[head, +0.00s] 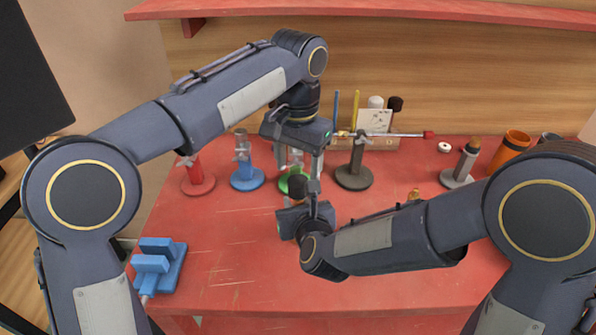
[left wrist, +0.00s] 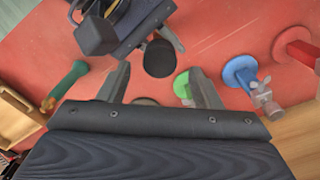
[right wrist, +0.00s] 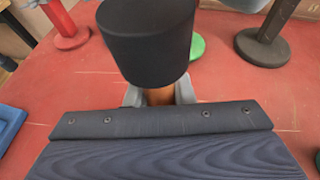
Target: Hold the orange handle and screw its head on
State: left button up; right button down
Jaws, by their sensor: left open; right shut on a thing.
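My right gripper (head: 312,202) is shut on the orange handle (right wrist: 158,97), which stands upright in the jaws in the right wrist view. A black cylindrical head (right wrist: 150,42) sits at the top of the handle; whether it is threaded on is hidden. The head also shows in the head view (head: 298,186) and in the left wrist view (left wrist: 160,58). My left gripper (head: 298,168) is open just above the head. In the left wrist view the head lies between and beyond the left fingertips (left wrist: 161,72), with no visible contact.
Red (head: 199,186), blue (head: 246,183), green (head: 285,185) and dark (head: 354,180) stands line the back of the red table (head: 225,255). A blue block fixture (head: 158,262) is front left. An orange cup (head: 512,148) is back right. A green-handled piece (left wrist: 66,82) lies nearby.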

aim_at(298, 180)
pick_arm(q)
jog(key=shift+r, duration=0.45)
jog(key=shift+c, duration=0.5)
jog(key=shift+r+n, duration=1)
jog(key=shift+r, duration=0.3)
jog(key=shift+f, duration=0.1)
jog(key=shift+f, duration=3.95)
jog(key=shift+c, duration=0.2)
